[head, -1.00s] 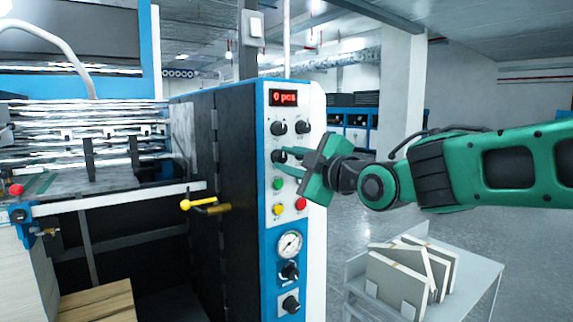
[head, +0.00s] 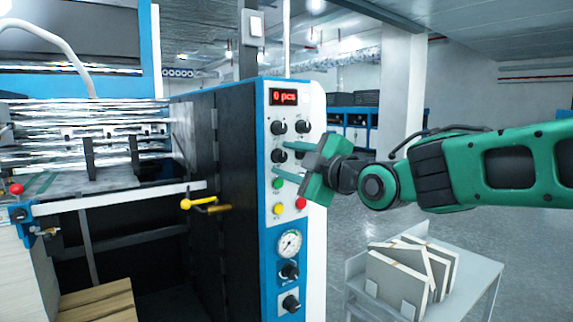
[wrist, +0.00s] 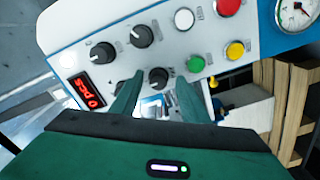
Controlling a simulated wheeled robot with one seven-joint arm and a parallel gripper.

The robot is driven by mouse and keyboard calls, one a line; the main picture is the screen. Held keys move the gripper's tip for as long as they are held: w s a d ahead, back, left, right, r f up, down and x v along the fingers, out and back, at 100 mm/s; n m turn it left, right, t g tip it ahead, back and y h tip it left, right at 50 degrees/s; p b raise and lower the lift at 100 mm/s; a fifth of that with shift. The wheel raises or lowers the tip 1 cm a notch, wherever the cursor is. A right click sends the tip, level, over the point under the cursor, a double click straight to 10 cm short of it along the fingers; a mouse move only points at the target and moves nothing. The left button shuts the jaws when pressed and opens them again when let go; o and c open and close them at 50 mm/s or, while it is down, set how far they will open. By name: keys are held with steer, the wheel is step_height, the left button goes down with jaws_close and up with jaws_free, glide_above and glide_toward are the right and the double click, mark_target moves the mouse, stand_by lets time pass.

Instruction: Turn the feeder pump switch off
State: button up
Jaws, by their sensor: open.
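The control panel (head: 313,230) on the blue and white machine carries several black rotary switches. My gripper (head: 280,156) is open at the panel, one finger above and one below the left switch of the second row (head: 278,157). In the wrist view this switch (wrist: 158,76) shows between the fingertips (wrist: 156,85), apart from both. Labels are too small to read, so I cannot tell which switch is the feeder pump's. The top-row switches (head: 279,128) are above; one is mostly hidden by a finger in the wrist view.
Green (wrist: 195,63), white (wrist: 184,18), yellow (wrist: 234,50) and red (wrist: 228,6) buttons sit close beside the switch. A display (head: 284,97) reads 0 pcs. A yellow handle (head: 198,204) juts out at left. A grey table (head: 480,280) with boards stands at lower right.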

steer(key=v, duration=1)
steer(key=shift+s+d, duration=0.25)
steer(key=shift+d, duration=0.05)
steer(key=s+d+f+m+g+h, duration=0.3)
steer(key=d+f+m+g+h, duration=0.55)
steer(key=d+f, duration=1.3)
steer(key=s+d+f+m+g, duration=0.3)
steer(key=s+d+f+m, duration=0.2)
steer(key=s+m, duration=0.3)
steer(key=s+d+f+m+g+h, duration=0.1)
steer(key=s+d+f+m+g, duration=0.2)
steer(key=s+m, duration=0.6)
steer(key=s+d+f, duration=0.2)
steer(key=s+d, duration=0.1)
steer(key=s, duration=0.3)
steer(key=shift+s+d+f+g, duration=0.25)
steer(key=shift+s+f+g, duration=0.1)
steer(key=shift+f, duration=0.05)
